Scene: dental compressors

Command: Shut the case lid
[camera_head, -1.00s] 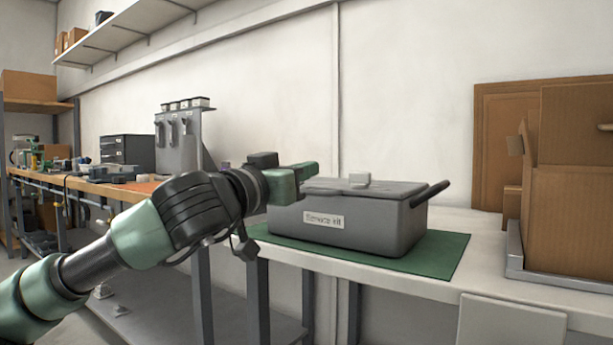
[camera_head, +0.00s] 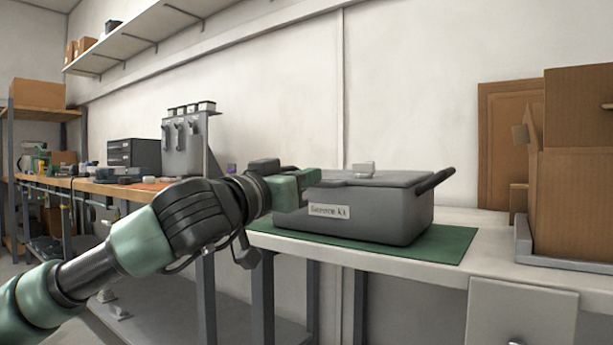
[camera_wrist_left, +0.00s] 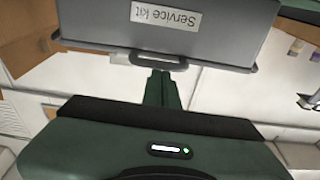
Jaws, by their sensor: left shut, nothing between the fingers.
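The grey service kit case (camera_head: 355,213) stands on a green mat (camera_head: 448,246) on the white bench. My right gripper is out of view.
Cardboard boxes (camera_head: 578,200) stand in a grey tray (camera_head: 560,262) at the bench's right. A grey panel with holders (camera_head: 186,145) and a dark drawer unit (camera_head: 134,154) stand on the wooden bench to the left. Bare bench lies between mat and tray.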

